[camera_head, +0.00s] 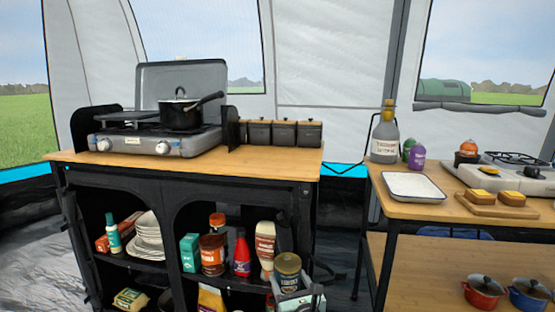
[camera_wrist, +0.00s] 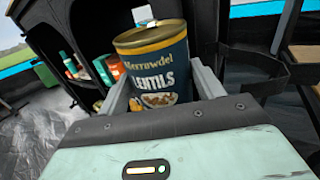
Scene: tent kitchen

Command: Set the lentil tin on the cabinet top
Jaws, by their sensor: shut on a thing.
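The lentil tin (camera_head: 288,265) is dark blue with a gold lid and is near the bottom of the head view, in front of the cabinet's open shelves. In the wrist view its label reads "LENTILS" (camera_wrist: 160,75), and it looks roughly upright. My gripper (camera_head: 289,281) is shut on the tin, with one grey finger on each side of it. The cabinet top (camera_head: 255,165) is a wooden surface above and behind the tin. The tin is below the level of that top.
A camping stove (camera_head: 155,140) with a black pot (camera_head: 180,115) covers the top's left and middle back. Several dark canisters (camera_head: 284,133) line its back right. The front strip and right front are bare. Bottles and plates (camera_head: 146,235) fill the shelves. Another table (camera_head: 400,208) stands right.

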